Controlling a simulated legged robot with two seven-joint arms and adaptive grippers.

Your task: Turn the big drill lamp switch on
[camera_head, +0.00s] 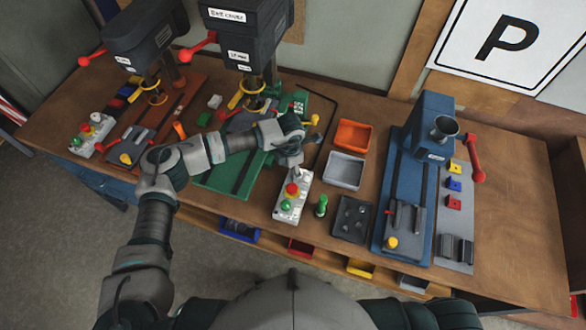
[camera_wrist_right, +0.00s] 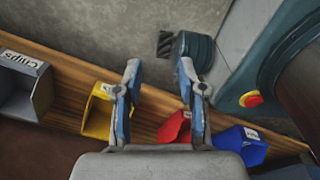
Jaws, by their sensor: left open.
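The big drill (camera_head: 245,45) has a dark head and a green base (camera_head: 232,175). A pale control box (camera_head: 291,196) with red and green buttons lies on the bench beside that base. The lamp switch itself is too small to make out. My left gripper (camera_head: 294,160) is open at the far end of this box, its fingers pointing down. I cannot tell whether they touch it. My right gripper (camera_wrist_right: 159,78) is open and empty in the right wrist view, with nothing between its blue-sided fingers.
A smaller drill (camera_head: 140,35) with its own control box (camera_head: 92,135) stands left. Orange (camera_head: 353,135) and grey (camera_head: 344,171) trays, a green bottle-like item (camera_head: 321,206) and a blue press (camera_head: 428,130) stand right. Yellow (camera_wrist_right: 97,112), red (camera_wrist_right: 172,127) and blue (camera_wrist_right: 240,146) bins sit below the bench.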

